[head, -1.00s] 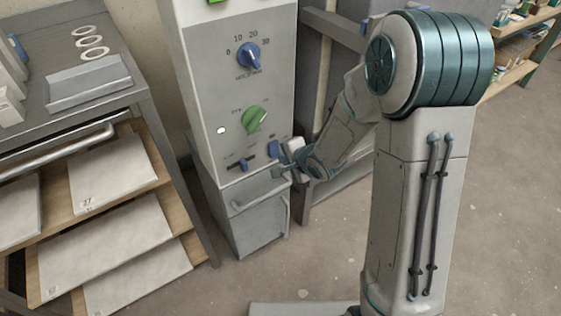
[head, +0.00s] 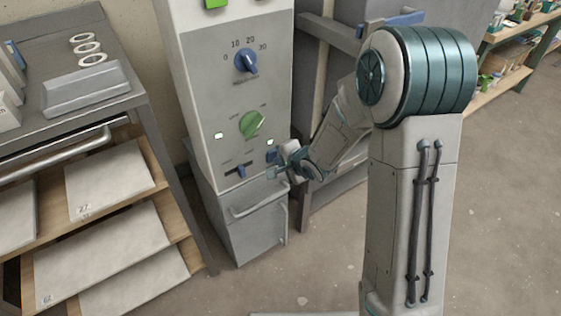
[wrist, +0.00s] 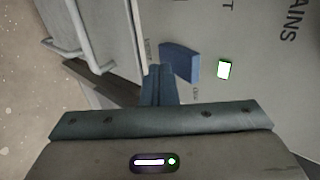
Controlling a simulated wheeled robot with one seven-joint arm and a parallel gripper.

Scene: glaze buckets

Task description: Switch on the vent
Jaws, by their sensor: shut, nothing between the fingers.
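The control panel (head: 212,100) is on the front of a tall pale cabinet. At its lower right is a blue rocker switch (head: 271,156), partly hidden by my gripper. A small lamp (head: 270,142) above it glows whitish green. The wrist view shows the blue rocker (wrist: 180,62) with the lit lamp (wrist: 224,69) beside it. The rocker's name cannot be read. My gripper (head: 276,171) is at the panel's lower right edge. Its fingers (wrist: 160,80) are shut and empty, close to the rocker; I cannot tell whether they touch it.
The panel also has a blue dial (head: 246,61), a green knob (head: 252,124), another lit lamp (head: 219,135) and a blue slider (head: 240,170). Below is a grey cabinet with a handle (head: 259,200). A rack (head: 150,130) with boards stands left. Floor at right is open.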

